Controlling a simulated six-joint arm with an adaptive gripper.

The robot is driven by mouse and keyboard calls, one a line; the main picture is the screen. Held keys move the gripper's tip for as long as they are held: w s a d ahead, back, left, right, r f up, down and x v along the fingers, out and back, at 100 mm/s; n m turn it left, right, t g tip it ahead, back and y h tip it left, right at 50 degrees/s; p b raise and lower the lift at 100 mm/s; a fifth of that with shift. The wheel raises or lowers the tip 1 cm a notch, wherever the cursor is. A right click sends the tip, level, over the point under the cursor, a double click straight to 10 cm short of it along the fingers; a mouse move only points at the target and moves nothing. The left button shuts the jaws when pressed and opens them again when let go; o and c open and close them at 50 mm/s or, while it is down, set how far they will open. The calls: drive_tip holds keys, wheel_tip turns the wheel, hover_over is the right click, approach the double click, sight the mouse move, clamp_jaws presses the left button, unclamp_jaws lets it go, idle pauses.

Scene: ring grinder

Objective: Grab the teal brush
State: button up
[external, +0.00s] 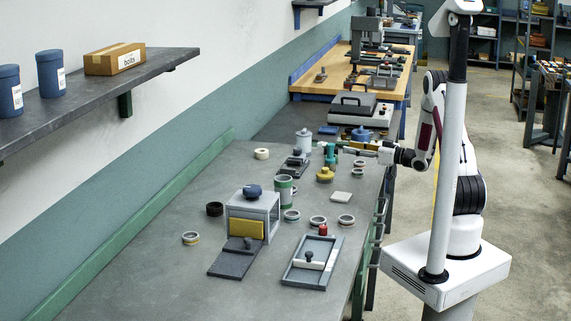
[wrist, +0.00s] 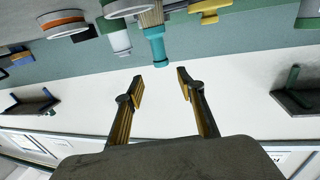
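The teal brush (external: 330,155) is on the grey workbench, near its right side in the external view. In the wrist view the brush (wrist: 156,45) shows its teal handle and tan bristles at the top middle, with the handle end toward my gripper. My gripper (wrist: 160,76) is open, its two yellow-padded fingers apart with nothing between them. The brush handle is just beyond the fingertips, roughly in line with the gap between them. In the external view my gripper (external: 352,147) reaches in from the right, close beside the brush; whether they touch is unclear there.
A yellow knobbed object (external: 325,175) stands close in front of the brush. A green-and-white cylinder (external: 284,188), several rings and a grey box (external: 265,207) stand nearer.

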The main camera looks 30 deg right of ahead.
sight(334, 160)
drive_tip(key=shift+x, duration=1.15)
drive_tip(key=shift+f+x, duration=0.2)
drive_tip(key=shift+x, duration=2.4)
drive_tip(key=shift+a, duration=0.1)
clamp_jaws()
